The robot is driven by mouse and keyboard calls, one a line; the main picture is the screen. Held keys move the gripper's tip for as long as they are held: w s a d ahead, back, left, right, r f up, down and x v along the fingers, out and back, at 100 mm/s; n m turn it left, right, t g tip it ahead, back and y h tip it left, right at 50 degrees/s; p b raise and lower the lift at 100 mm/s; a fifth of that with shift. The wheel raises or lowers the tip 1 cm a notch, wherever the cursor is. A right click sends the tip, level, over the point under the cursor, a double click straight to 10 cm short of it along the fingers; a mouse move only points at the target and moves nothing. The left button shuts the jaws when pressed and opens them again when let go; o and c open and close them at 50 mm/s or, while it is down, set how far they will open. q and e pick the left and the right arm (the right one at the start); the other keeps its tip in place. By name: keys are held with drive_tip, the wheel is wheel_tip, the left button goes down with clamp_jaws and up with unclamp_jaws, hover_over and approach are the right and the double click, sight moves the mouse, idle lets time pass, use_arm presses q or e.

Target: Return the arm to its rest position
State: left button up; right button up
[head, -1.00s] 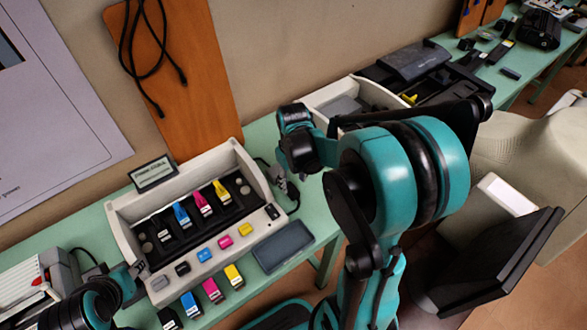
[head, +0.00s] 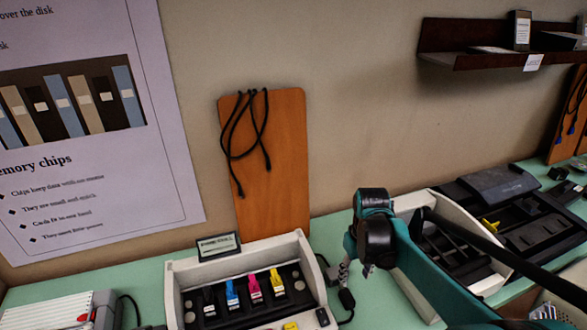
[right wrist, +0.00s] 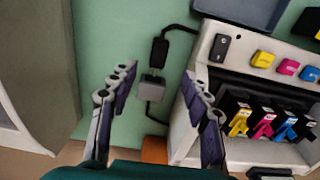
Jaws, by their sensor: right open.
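My right gripper (right wrist: 155,105) is open in the right wrist view, its two fingers wide apart with nothing held between them. A grey connector on a black cable (right wrist: 152,84) shows in the gap, apart from both fingers. In the head view the right gripper (head: 343,272) is small and partly hidden by my teal right arm (head: 440,285). It hangs just right of the white printer tray (head: 172,290), above the green bench. The arm reaches in from the lower right with its dark wrist joint raised. My left gripper is not in view.
The tray holds black, blue, magenta and yellow cartridges (head: 254,288). Another open printer (head: 410,200) stands behind my right arm. An orange board (head: 285,150) leans on the wall. A dark shelf (head: 460,60) hangs at upper right. A grey device (head: 50,310) is at lower left.

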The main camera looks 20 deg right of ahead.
drive_tip(key=s+a+r+t, duration=0.3)
drive_tip(key=s+a+t, duration=0.4)
drive_tip(key=a, duration=0.4)
drive_tip(key=shift+s+r+m, duration=0.2)
drive_tip(key=shift+s+m, duration=0.05)
drive_tip(key=shift+m, duration=0.15)
drive_tip(key=shift+d, duration=0.1)
idle(0.5)
